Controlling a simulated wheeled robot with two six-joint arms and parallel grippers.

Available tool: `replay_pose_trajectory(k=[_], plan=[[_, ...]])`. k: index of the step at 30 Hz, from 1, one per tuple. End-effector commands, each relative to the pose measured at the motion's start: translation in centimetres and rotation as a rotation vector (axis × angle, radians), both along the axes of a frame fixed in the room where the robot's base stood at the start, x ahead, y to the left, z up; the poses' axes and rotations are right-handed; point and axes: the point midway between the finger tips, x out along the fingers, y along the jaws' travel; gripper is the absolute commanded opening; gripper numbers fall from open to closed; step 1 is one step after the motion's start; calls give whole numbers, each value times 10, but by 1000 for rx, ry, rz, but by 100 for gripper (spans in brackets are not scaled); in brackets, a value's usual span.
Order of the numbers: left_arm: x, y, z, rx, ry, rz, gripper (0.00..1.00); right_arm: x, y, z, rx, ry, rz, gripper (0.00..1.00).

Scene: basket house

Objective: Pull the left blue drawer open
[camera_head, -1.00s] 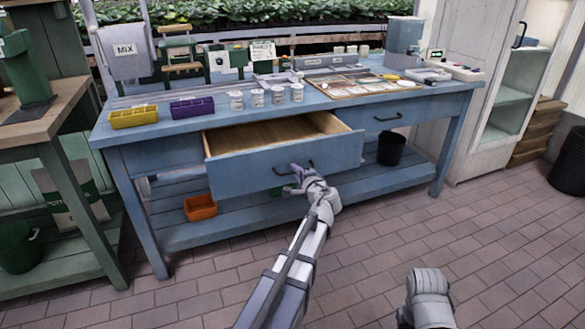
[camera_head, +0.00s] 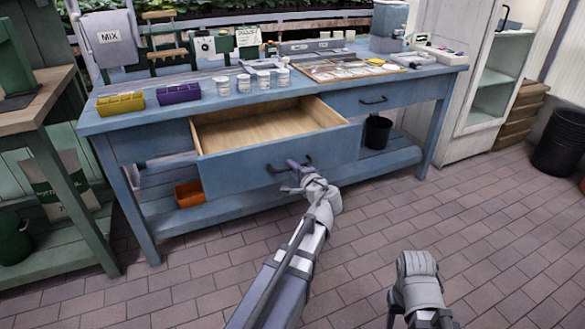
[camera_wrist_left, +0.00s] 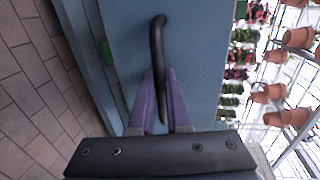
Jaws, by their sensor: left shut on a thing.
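The left blue drawer (camera_head: 240,168) of the blue workbench is pulled well out in the head view, and its bare wooden inside shows. Its dark bar handle (camera_head: 276,169) is on the middle of the drawer front. My left gripper (camera_head: 297,168) is at the handle. In the left wrist view, the purple fingers of the left gripper (camera_wrist_left: 158,100) are shut around the dark handle (camera_wrist_left: 156,48), with the blue drawer front (camera_wrist_left: 120,40) behind. My right arm shows at the lower right of the head view, but its fingers cannot be made out.
The right drawer (camera_head: 370,100) is closed. Yellow (camera_head: 120,103) and purple bins (camera_head: 179,93) and several white jars (camera_head: 243,83) stand on the benchtop. An orange bin (camera_head: 189,193) and a black bucket (camera_head: 377,132) are on the lower shelf. The brick floor (camera_head: 420,220) in front is clear.

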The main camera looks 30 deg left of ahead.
Motion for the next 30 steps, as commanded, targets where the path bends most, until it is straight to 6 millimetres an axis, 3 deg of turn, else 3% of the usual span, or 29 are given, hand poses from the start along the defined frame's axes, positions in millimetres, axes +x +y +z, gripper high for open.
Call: replay_pose_trajectory(k=[1,9,17,30], plan=[[0,0,0,-1,1,0,16,0,0,0,0,0,0,50],[0,0,0,0,0,0,44,0,0,0,0,0,0,50],[-1,-1,1,0,0,-1,44,0,0,1,0,0,0,50],[-42,-48,14,0,0,-2,44,0,0,14,-2,0,-3,50]])
